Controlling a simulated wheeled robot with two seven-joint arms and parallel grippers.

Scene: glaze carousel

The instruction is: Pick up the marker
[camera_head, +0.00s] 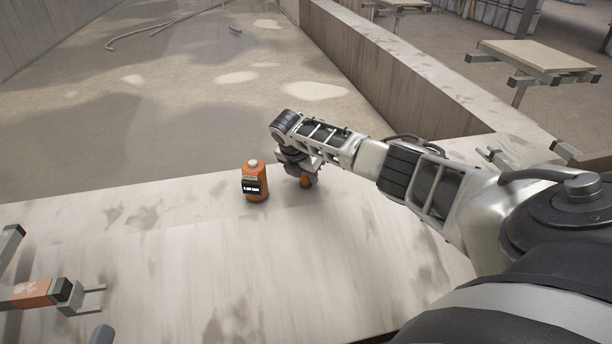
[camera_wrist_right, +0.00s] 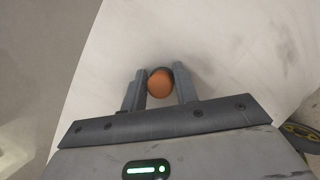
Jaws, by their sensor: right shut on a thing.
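The marker is an orange, round-topped piece (camera_wrist_right: 160,83) between the two grey fingers of my right gripper (camera_wrist_right: 160,88) in the right wrist view. The fingers are shut on it from both sides. In the head view my right gripper (camera_head: 302,176) points down at the far edge of the pale worktop. My left gripper does not show clearly in either view.
An orange device (camera_head: 256,184) with a white top and dark label stands upright just left of my right gripper. A grey pronged metal fixture (camera_head: 68,291) is at the worktop's left. The worktop's middle (camera_head: 250,260) is clear. A low wall (camera_head: 400,75) runs behind.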

